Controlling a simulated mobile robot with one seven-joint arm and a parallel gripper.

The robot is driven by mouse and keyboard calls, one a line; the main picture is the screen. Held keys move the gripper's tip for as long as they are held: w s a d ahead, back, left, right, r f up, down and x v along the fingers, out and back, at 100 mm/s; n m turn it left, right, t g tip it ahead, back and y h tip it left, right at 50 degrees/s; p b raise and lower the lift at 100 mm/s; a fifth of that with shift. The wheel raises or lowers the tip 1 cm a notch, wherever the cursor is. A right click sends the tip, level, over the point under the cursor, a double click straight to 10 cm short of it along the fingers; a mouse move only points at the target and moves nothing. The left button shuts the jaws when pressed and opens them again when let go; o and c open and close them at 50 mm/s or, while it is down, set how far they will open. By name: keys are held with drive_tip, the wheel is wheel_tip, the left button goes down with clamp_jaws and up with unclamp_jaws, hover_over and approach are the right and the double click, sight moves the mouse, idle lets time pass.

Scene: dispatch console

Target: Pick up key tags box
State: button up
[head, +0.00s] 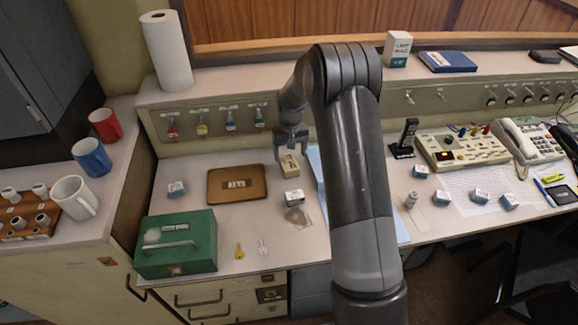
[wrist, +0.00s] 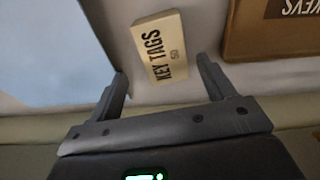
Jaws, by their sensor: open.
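The key tags box (head: 289,164) is a small cream box on the counter, below the row of key hooks. In the wrist view the box (wrist: 160,46) shows its face printed "KEY TAGS 50". My gripper (head: 290,150) is right above and behind the box in the head view. In the wrist view my gripper (wrist: 162,72) is open. Its two fingers stand wide apart, with the box just beyond and between their tips. Nothing is held. I cannot tell how high the fingertips are above the counter.
A brown tray labelled keys (head: 236,185) lies to the left. A blue sheet (head: 316,170) lies to the right.

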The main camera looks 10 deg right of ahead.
sight(288, 160)
drive_tip(key=f, duration=0.5)
drive_tip(key=shift+a, duration=0.3)
drive_tip(key=c, duration=1.1)
